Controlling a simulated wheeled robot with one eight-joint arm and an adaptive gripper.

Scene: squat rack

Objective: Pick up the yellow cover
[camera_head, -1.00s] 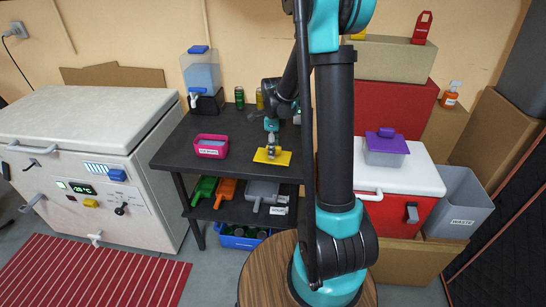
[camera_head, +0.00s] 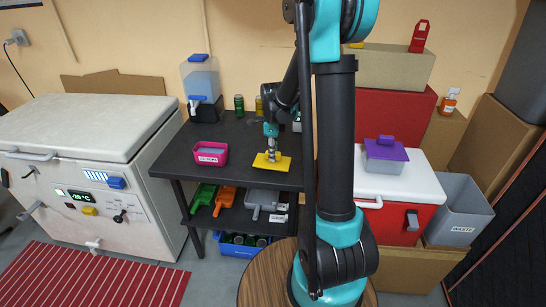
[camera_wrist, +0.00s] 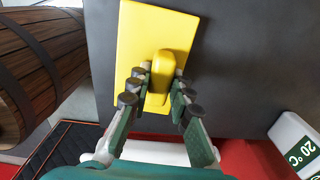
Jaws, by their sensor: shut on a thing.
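The yellow cover (camera_head: 283,164) is a flat plate with a raised handle, at the right front part of the dark table top (camera_head: 235,133). My gripper (camera_head: 271,156) points down over its middle. In the wrist view, the gripper (camera_wrist: 162,73) has its fingers on both sides of the handle of the yellow cover (camera_wrist: 150,28), shut on it. The cover looks flat and level; whether its underside touches the table cannot be told. Part of the handle is hidden by the fingers.
A pink box (camera_head: 210,154) stands left of the cover on the table. A water dispenser (camera_head: 201,85) and cans (camera_head: 239,105) stand at the back. A cooler (camera_head: 400,190) with a purple-lidded container (camera_head: 386,155) is on the right. The table middle is clear.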

